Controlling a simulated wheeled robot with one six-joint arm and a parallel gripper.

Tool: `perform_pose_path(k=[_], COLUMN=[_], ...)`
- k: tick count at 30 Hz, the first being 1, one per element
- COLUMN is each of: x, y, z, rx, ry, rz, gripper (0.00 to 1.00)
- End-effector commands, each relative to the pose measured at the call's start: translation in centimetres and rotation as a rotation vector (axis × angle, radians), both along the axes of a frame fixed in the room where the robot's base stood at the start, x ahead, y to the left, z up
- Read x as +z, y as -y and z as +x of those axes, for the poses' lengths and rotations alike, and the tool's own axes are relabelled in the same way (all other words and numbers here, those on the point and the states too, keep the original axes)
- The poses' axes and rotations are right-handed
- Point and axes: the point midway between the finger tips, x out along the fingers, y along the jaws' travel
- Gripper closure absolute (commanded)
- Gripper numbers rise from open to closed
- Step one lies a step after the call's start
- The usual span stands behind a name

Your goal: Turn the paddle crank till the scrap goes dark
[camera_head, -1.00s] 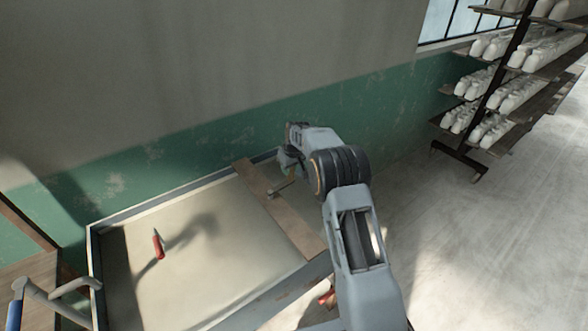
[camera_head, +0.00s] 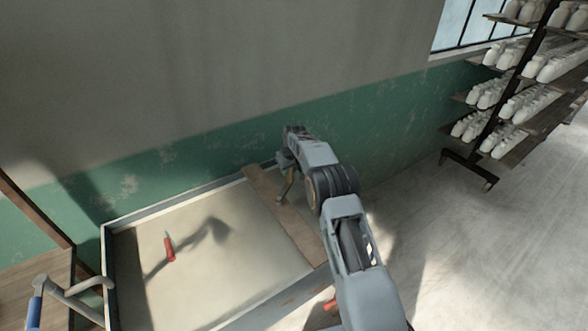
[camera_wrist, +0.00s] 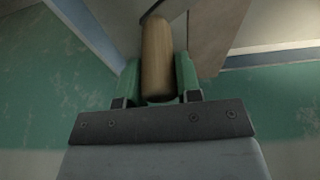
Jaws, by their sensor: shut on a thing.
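My gripper (camera_wrist: 160,82) is shut on a round wooden handle (camera_wrist: 157,50), held between its two green fingers in the wrist view. In the head view, my gripper (camera_head: 287,160) is above the far end of a wooden board across a shallow trough (camera_head: 140,214). A short metal crank arm (camera_head: 286,187) slants from the board up to my gripper; the handle is hidden there. The trough's contents (camera_head: 200,275) look pale beige and even, with my arm's shadow across them. I see no paddle; anything under the board is hidden.
The board (camera_head: 292,222) spans the trough's right side. A red-handled tool (camera_head: 169,248) lies in the trough. A blue-gripped metal handle (camera_head: 34,312) is at lower left. The green wall (camera_head: 210,150) stands close behind. A rack of white pieces (camera_head: 520,95) is far right, with clear floor before it.

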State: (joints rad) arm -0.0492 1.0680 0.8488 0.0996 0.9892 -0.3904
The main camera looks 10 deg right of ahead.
Motion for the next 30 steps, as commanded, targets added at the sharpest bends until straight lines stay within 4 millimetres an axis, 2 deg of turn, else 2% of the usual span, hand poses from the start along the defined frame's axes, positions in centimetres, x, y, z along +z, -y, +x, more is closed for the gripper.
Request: perform_pose_path(k=[10, 21, 30], x=[-0.1, -0.1, -0.1], y=[-0.5, -3.6, -3.5], z=[0.0, 1.2, 1.4], rx=[0.002, 0.001, -0.004], ry=[-0.006, -0.007, -0.004], rz=[0.002, 0.002, 0.002], gripper=[0.78, 0.78, 0.78])
